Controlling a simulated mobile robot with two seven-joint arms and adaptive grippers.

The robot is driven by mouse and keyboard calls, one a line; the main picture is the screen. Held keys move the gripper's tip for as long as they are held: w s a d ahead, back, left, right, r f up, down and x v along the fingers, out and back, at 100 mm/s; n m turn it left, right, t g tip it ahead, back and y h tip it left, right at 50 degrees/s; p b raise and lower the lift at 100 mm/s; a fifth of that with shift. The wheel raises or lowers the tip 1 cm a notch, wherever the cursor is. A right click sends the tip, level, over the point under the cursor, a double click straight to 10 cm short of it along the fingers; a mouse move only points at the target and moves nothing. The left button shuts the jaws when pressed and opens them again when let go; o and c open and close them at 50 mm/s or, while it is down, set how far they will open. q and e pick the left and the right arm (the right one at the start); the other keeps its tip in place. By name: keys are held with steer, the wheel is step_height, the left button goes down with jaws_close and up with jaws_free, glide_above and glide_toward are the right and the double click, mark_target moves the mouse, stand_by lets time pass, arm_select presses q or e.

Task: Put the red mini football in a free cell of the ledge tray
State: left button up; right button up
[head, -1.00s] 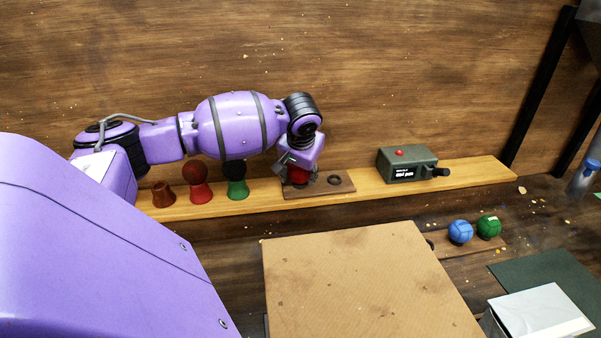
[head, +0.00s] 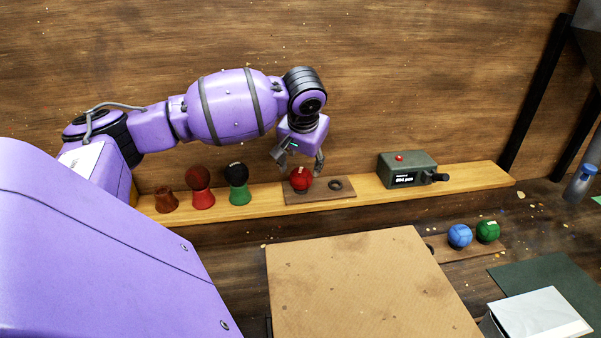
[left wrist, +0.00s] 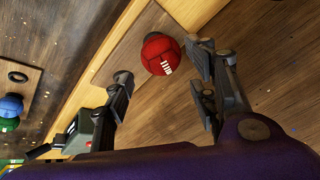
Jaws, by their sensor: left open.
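The red mini football (head: 300,179), with white lacing, sits in the left cell of the brown ledge tray (head: 320,195). The tray's right cell, a dark ring (head: 335,185), is empty. My left gripper (head: 299,160) is open just above the ball, its fingers apart and clear of it. In the left wrist view the red ball (left wrist: 161,53) shows beyond and between the two open fingers (left wrist: 163,85). My right gripper is not in view.
A grey-green box (head: 407,169) stands right. Blue (head: 459,236) and green (head: 487,230) balls sit lower.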

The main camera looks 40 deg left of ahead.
arm_select(q)
steer(key=v, duration=0.3)
steer(key=shift+s+r, duration=0.1)
steer(key=shift+r, duration=0.2)
